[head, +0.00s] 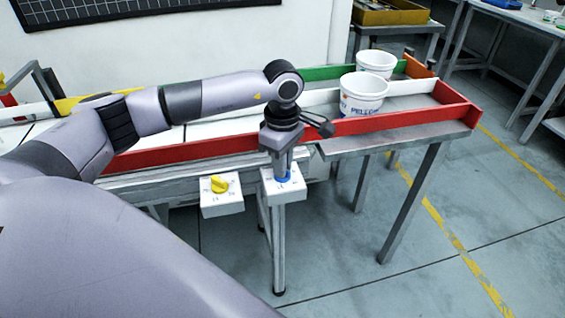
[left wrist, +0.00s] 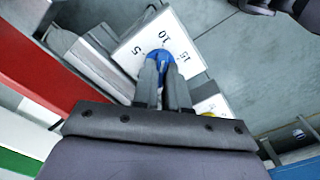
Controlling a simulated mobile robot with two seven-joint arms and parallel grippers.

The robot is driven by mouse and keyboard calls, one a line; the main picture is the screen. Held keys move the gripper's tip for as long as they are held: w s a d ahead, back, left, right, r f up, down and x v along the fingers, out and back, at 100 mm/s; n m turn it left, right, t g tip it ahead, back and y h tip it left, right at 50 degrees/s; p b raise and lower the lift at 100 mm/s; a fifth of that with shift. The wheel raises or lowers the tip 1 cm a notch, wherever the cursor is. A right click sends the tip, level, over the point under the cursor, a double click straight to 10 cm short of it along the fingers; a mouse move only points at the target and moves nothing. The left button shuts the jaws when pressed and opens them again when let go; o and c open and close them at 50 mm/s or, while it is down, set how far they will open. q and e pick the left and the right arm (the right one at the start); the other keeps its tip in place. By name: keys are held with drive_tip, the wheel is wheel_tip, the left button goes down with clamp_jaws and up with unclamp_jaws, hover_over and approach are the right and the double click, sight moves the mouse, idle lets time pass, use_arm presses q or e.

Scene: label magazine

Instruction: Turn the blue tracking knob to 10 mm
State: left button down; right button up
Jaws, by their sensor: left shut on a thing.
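The blue tracking knob (head: 282,175) sits on a white plate (head: 296,196) fixed at the front of the machine. My left gripper (head: 283,172) points down onto it and is shut on it. In the left wrist view the blue knob (left wrist: 158,58) shows between my left gripper's fingertips (left wrist: 160,64), on the white plate (left wrist: 138,42) with black marks 5, 10 and 15. The knob's pointer is mostly hidden by the fingers, so I cannot tell its exact setting. My right gripper is not in view.
A yellow knob (head: 219,184) on its own white plate (head: 222,204) is just left of the blue one. A red rail (head: 210,150) runs behind both. Two white buckets (head: 362,97) (head: 376,64) stand on the conveyor at right. The floor in front is clear.

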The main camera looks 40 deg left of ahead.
use_arm(q)
drive_tip(key=c, duration=1.2)
unclamp_jaws()
drive_tip(key=shift+o, duration=0.2)
drive_tip(key=shift+r, duration=0.15)
wheel_tip(320, 180, up, 7)
